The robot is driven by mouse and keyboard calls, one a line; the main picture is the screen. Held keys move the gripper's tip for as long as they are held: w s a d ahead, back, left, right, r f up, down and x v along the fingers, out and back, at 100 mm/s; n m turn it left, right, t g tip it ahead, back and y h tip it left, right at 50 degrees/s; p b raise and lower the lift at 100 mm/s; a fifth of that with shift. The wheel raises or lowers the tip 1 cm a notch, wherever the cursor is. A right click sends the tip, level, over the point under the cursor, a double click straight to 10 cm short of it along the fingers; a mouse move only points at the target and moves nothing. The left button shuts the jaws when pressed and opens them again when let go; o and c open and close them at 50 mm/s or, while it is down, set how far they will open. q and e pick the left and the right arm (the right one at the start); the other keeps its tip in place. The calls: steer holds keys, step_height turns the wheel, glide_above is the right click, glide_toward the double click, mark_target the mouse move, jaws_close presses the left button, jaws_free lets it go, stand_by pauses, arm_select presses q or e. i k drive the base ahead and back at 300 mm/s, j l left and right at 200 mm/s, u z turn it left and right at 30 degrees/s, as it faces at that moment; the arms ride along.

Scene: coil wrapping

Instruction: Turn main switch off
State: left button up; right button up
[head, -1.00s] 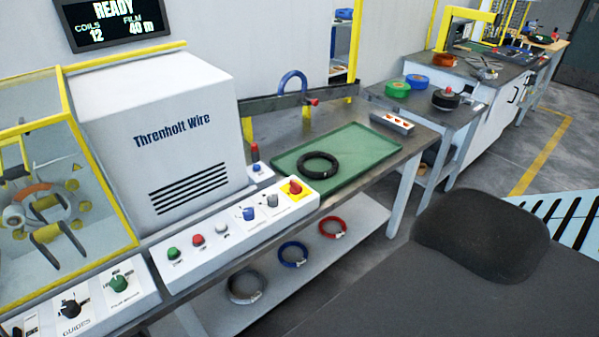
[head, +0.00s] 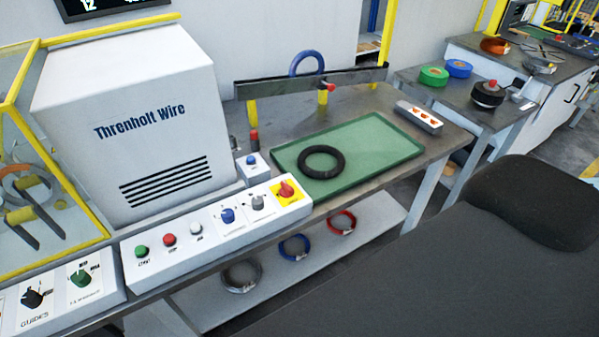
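The main switch (head: 286,190) looks like a red rotary knob on a yellow plate, at the right end of the white control panel (head: 150,271). Its exact knob angle is too small to read. To its left on the panel are a grey knob (head: 257,202), a blue knob (head: 227,215), and white, red and green buttons. The panel stands at the front of the white machine housing (head: 130,120) marked "Threnholt Wire". Neither of my grippers shows in the head view. A large dark shape at lower right seems to be part of my own body.
A green tray (head: 395,150) with a black coil (head: 321,162) lies on the bench right of the switch. A small box with a blue button (head: 252,160) stands behind the panel. Blue, red and grey coils lie on the shelf below. A dark display (head: 110,8) hangs above.

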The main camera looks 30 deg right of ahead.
mark_target(286, 191)
steer(key=i+l, duration=0.1)
steer(key=l, duration=0.85)
steer(key=i+l, duration=0.15)
steer(key=l, duration=0.35)
